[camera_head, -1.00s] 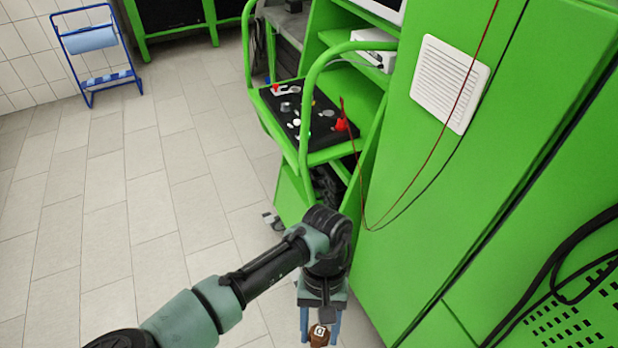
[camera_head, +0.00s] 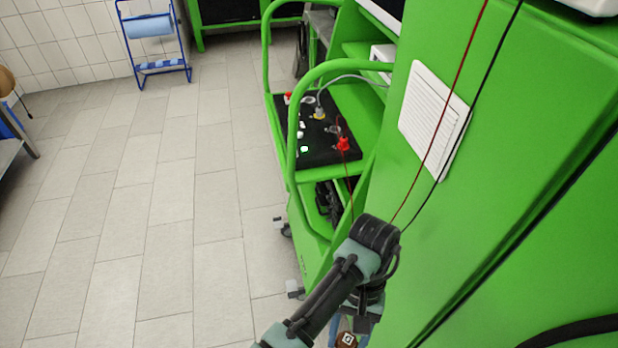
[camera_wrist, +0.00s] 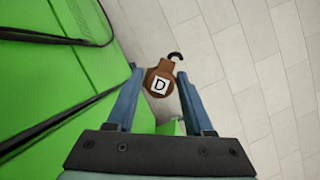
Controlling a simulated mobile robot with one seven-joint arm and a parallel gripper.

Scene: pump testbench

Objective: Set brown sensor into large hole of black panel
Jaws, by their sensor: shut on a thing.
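The brown sensor (camera_wrist: 158,84) has a white label with a black letter D. My gripper (camera_wrist: 158,88) is shut on it, with a blue finger on each side, in the wrist view. A dark hook-shaped piece shows at the sensor's far end. In the head view the sensor (camera_head: 346,340) is at the bottom edge, partly cut off, below my wrist. The black panel (camera_head: 328,140) lies on the green bench, further off, with several fittings and a red plug on it. The large hole cannot be made out.
A tall green cabinet (camera_head: 470,190) with a white vent (camera_head: 433,120) stands close on the right. Red and black cables hang in front of it. A green rail (camera_head: 292,150) borders the bench. The tiled floor (camera_head: 170,230) on the left is clear.

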